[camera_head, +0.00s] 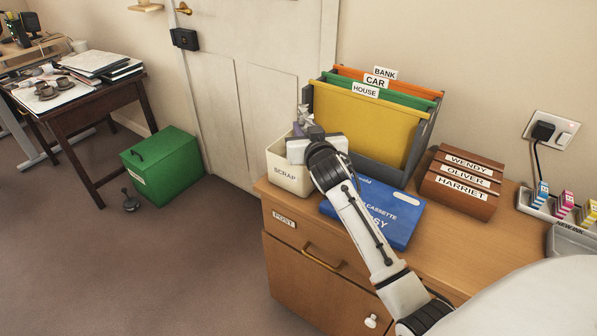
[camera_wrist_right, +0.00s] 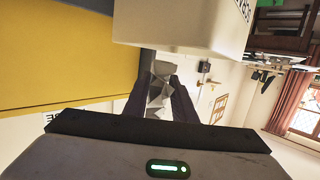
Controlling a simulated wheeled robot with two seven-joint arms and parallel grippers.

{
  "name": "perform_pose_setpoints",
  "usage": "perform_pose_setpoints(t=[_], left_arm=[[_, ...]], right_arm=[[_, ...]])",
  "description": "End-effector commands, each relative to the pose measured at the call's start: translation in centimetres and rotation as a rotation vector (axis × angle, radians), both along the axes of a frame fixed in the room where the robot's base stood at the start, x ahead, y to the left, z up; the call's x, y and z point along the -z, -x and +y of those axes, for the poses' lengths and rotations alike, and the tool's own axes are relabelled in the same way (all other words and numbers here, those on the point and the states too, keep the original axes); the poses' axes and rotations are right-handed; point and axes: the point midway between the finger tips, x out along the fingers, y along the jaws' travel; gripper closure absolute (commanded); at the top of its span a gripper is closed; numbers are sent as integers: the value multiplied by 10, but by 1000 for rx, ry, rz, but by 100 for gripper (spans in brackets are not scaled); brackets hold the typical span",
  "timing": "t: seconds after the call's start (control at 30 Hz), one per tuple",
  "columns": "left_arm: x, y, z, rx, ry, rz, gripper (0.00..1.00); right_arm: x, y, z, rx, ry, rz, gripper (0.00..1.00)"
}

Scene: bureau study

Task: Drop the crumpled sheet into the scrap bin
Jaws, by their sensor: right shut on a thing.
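The scrap bin (camera_head: 290,178) is a cream box labelled SCRAP at the back left corner of the wooden cabinet top. My right gripper (camera_head: 304,127) is above the bin's rim, partly hiding its opening. In the right wrist view, the gripper (camera_wrist_right: 160,98) is shut on the crumpled sheet (camera_wrist_right: 158,93), a grey-white faceted lump between its fingers. The bin's cream wall (camera_wrist_right: 185,22) shows close by in that view. The inside of the bin is hidden. My left gripper is not in view.
A file rack with a yellow HOUSE folder (camera_head: 362,128) stands right of the bin. A blue cassette box (camera_head: 395,212) lies in front, under my right arm. A brown letter sorter (camera_head: 458,205) and ink cartridges (camera_head: 541,193) are farther right. A green box (camera_head: 162,168) is on the floor.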

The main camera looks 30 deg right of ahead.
Motion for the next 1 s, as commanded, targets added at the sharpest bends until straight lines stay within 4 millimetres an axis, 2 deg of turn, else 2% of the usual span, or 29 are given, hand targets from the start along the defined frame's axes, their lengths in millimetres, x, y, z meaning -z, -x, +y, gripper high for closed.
perform_pose_setpoints(t=[0.17, 0.2, 0.3, 0.67, 0.77, 1.0], left_arm=[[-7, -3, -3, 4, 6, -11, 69], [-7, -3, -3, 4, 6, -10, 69], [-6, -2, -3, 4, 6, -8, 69], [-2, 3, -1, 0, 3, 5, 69], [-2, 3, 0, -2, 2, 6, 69], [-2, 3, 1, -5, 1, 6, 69]], right_arm=[[-1, 0, 0, 0, 1, 0, 100], [-1, 0, 0, 0, 1, 0, 69], [-1, 0, 0, 0, 1, 0, 54], [-2, 4, 2, -1, 0, 0, 54], [-3, 14, 6, -1, 1, 0, 54], [-12, 54, 23, -2, 0, 0, 54]])
